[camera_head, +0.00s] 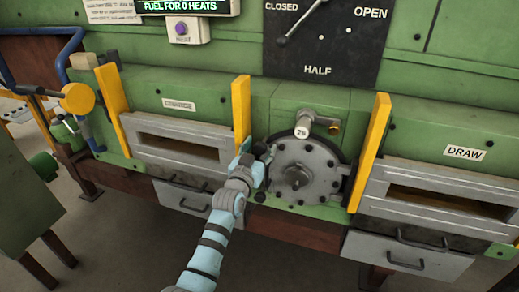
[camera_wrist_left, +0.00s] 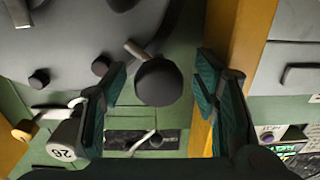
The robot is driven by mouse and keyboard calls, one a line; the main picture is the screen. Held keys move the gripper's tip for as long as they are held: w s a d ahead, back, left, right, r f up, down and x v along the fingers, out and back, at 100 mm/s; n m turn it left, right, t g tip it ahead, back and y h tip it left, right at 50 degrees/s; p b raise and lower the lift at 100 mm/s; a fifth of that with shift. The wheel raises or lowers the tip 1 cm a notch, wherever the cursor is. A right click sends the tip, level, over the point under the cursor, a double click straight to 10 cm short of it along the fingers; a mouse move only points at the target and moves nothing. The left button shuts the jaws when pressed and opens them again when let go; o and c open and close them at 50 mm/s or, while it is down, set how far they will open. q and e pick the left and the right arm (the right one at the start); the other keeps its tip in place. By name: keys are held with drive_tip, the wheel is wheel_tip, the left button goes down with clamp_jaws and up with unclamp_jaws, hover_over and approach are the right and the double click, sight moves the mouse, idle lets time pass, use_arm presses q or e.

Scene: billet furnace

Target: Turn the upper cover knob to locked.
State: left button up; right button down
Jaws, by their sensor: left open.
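The round grey cover (camera_head: 303,172) is bolted to the green furnace front, and its edge fills the upper left of the left wrist view (camera_wrist_left: 70,40). A dark round knob (camera_wrist_left: 158,82) on a short metal stem sits beside the cover's edge. My left gripper (camera_head: 257,158) is at the upper left of the cover. In the left wrist view its fingers (camera_wrist_left: 165,98) are open on both sides of the knob, with visible gaps. In the head view the gripper largely hides this knob. A lower dark knob (camera_head: 260,197) shows below the gripper. My right gripper is not in view.
Yellow posts (camera_head: 241,112) and (camera_head: 371,150) stand on both sides of the cover, the left one close to my gripper. A valve with a white tag (camera_head: 301,132) projects above the cover. Slotted doors marked CHARGE (camera_head: 180,135) and DRAW (camera_head: 440,190) flank it.

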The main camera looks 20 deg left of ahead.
use_arm(q)
drive_tip(key=s, duration=1.2)
drive_tip(key=shift+a, duration=0.4)
